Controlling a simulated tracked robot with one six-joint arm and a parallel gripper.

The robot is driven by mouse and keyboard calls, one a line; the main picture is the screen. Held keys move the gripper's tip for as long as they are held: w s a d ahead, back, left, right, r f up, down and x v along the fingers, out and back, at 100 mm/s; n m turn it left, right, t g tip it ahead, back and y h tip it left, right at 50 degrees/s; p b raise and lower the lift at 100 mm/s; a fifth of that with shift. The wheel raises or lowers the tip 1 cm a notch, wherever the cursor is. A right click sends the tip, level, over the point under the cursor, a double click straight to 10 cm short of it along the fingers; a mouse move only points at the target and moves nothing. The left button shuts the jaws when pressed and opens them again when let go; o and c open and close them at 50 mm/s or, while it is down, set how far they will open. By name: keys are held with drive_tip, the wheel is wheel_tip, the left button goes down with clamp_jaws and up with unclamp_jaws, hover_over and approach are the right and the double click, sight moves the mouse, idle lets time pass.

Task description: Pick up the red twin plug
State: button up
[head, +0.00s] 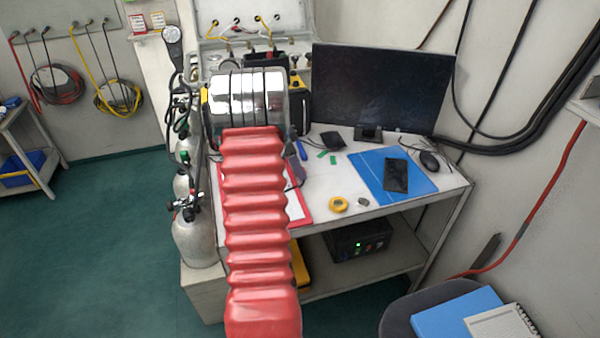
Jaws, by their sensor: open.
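I cannot make out the red twin plug in the head view; it may be hidden behind my arm or be too small to tell. My own red ribbed arm sleeve and shiny silver wrist fill the middle of the picture and reach over the table towards the back. The fingers of my gripper do not show; they are hidden beyond the wrist. An open pale panel case (290,18) with yellow and red leads stands at the back of the table, behind my wrist, which covers its lower part.
The table (325,190) holds a dark monitor (382,88), a blue mat (368,165) with a phone (396,175), a mouse (429,161) and a yellow tape roll (338,204). Grey cylinders (195,238) stand at its left. A chair (395,318) is at front right. The left floor is clear.

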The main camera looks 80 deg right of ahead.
drive_tip(key=shift+c, duration=0.4)
drive_tip(key=c, duration=1.2)
wheel_tip(320, 180, up, 10)
drive_tip(key=shift+r, duration=1.5)
idle(0.6)
